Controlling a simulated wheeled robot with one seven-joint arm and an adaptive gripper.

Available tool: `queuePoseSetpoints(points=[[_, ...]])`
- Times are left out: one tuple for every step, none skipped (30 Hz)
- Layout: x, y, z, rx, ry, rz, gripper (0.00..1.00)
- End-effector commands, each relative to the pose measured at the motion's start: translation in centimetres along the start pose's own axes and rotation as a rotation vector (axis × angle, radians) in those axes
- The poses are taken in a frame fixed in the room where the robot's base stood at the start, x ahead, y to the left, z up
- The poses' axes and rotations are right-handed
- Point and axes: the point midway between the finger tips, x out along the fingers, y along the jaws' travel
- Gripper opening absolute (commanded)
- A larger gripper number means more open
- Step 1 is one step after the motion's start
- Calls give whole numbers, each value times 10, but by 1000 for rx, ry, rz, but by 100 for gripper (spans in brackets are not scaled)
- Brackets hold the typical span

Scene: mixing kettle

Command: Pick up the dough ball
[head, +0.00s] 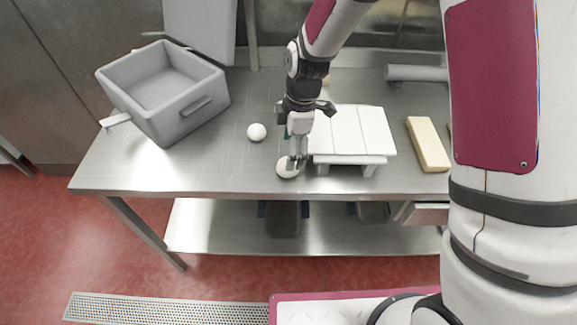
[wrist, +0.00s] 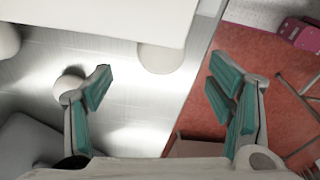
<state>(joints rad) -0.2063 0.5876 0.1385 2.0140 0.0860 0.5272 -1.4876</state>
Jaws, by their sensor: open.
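Two pale round dough balls show on the steel table. One ball (head: 287,168) is near the front edge, just left of the white stand's front corner; my gripper (head: 298,156) overlaps it in the head view. In the wrist view this ball (wrist: 160,58) lies ahead of and between the fingertips of my gripper (wrist: 160,72), partly hidden by the white stand. My gripper is open with nothing between its fingers. The other ball (head: 257,132) is farther back and left; in the wrist view it (wrist: 70,86) shows beside the left finger, partly covered by it.
A white slatted stand (head: 350,132) is close on the right of my gripper. A beige block (head: 428,145) lies farther right. A grey open bin (head: 190,112) stands at the left. A grey cylinder (head: 415,73) lies at the back. The table's front left is clear.

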Motion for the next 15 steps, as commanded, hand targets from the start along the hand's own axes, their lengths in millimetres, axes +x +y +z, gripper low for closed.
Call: queuePoseSetpoints(points=[[5, -1, 0, 0, -1, -2, 75], [7, -1, 0, 1, -1, -2, 75], [9, 0, 0, 1, -1, -1, 75], [10, 0, 0, 1, -1, 0, 75], [11, 0, 0, 1, -1, 1, 75], [13, 0, 0, 1, -1, 0, 75], [15, -1, 0, 1, -1, -1, 75], [17, -2, 0, 1, -1, -2, 75], [21, -3, -1, 1, -1, -3, 75], [24, -3, -2, 1, -1, -4, 75], [28, -4, -2, 1, -1, -4, 75], [33, -4, -2, 1, -1, -4, 75], [37, -5, -2, 1, -1, -4, 75], [41, -5, -2, 2, -1, -2, 75], [46, -4, -2, 2, -1, -3, 75]])
